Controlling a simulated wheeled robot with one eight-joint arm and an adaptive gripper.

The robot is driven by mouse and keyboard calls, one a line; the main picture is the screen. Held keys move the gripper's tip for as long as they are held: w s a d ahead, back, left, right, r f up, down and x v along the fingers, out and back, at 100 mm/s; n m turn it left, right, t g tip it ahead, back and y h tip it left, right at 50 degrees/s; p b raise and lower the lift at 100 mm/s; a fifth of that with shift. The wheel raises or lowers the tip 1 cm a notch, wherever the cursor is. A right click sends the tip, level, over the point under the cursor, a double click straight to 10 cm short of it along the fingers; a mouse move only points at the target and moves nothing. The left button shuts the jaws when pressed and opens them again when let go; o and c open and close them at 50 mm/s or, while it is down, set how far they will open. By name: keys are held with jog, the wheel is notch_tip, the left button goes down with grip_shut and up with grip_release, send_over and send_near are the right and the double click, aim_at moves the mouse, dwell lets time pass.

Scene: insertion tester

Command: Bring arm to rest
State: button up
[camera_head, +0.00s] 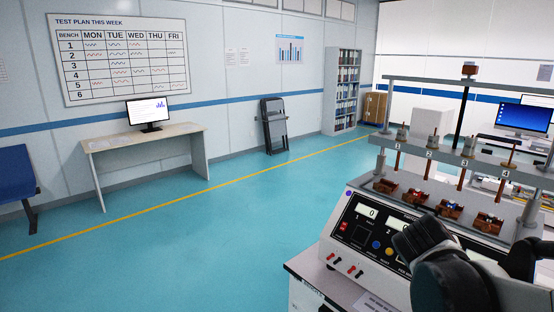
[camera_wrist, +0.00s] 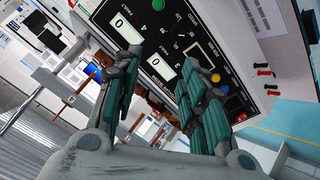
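The insertion tester (camera_head: 341,232) stands on a bench at the right of the head view. It has a dark front panel with displays, several numbered stations and brown fixtures (camera_head: 448,208). My dark arm (camera_head: 450,275) shows in front of it at the lower right. In the wrist view my gripper (camera_wrist: 166,70) has its two teal-padded fingers apart, with nothing seen between them. The tester's panel (camera_wrist: 222,42) lies beyond the fingertips, tilted in that view. I cannot tell the exact gap to it. In the head view my gripper's fingers cannot be made out.
A desk with a monitor (camera_head: 148,113) stands by the left wall, with a blue chair (camera_head: 14,175) near it. A folded chair (camera_head: 273,125) and a shelf (camera_head: 342,92) are farther back. The teal floor (camera_head: 190,250) left of the bench is clear.

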jog(key=s+a+f+n+y, duration=0.1)
jog(key=s+a+y, duration=0.3)
jog(key=s+a, duration=0.2)
jog(key=s+a+f+n+y, duration=0.2)
jog(key=s+a+y, duration=0.2)
jog(key=a, duration=0.7)
jog(key=shift+s+f+t, duration=0.2)
jog(key=shift+s+t, duration=0.1)
jog(key=shift+s, duration=0.85)
